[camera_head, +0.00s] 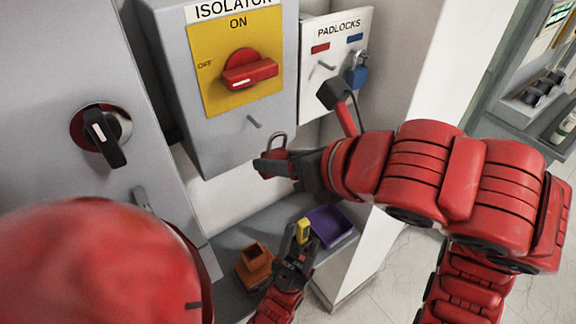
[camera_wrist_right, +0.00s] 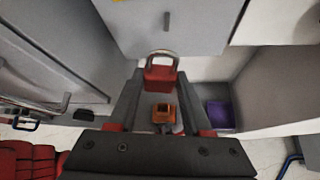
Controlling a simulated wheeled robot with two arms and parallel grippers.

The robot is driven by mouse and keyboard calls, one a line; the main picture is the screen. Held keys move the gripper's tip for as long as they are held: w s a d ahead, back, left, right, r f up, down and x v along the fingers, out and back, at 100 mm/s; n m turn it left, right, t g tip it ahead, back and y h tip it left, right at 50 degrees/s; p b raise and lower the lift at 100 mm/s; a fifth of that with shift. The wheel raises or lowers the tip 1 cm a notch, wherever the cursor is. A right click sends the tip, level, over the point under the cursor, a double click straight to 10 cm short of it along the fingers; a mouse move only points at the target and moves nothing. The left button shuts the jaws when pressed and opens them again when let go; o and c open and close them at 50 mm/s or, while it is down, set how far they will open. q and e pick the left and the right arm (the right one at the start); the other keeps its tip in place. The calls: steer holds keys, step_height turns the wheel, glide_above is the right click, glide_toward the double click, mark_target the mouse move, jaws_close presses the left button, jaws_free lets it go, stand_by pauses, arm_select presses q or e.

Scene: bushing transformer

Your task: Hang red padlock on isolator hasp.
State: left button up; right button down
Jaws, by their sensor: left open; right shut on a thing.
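The red padlock (camera_head: 270,166) is in the jaws of my right gripper (camera_head: 282,168), its shackle pointing up. In the right wrist view the padlock (camera_wrist_right: 159,74) sits between the fingertips with the metal shackle on top. The isolator box (camera_head: 235,127) carries a small grey peg, the hasp (camera_head: 254,122), below its yellow plate. The padlock is below and slightly right of this peg in the head view, apart from it. The hasp also shows in the right wrist view (camera_wrist_right: 167,24), beyond the shackle. My left gripper (camera_head: 299,240) is open, low over the shelf, near a small yellow object (camera_head: 303,230).
The padlock board (camera_head: 333,50) to the right has a bare peg and a blue padlock (camera_head: 357,72) hanging. An orange bin (camera_head: 255,262) and a purple tray (camera_head: 331,225) stand on the grey shelf below. A black rotary handle (camera_head: 104,140) sticks out at left.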

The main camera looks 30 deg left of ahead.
mark_target(273, 149)
steer(key=shift+w+a+f, duration=0.1)
steer(key=shift+w+a, duration=0.1)
steer(key=shift+a, duration=0.35)
steer(key=shift+w+a, duration=0.25)
steer(key=shift+a, duration=0.25)
steer(key=shift+w+a, duration=0.2)
steer(key=shift+a, duration=0.3)
steer(key=a, duration=0.1)
steer(key=a+p, duration=0.1)
steer(key=w+a+f, duration=0.1)
steer(key=shift+w, duration=0.1)
steer(key=shift+w+a+f, duration=0.1)
steer(key=shift+a, duration=0.05)
steer(key=shift+c, duration=1.3)
jaws_free()
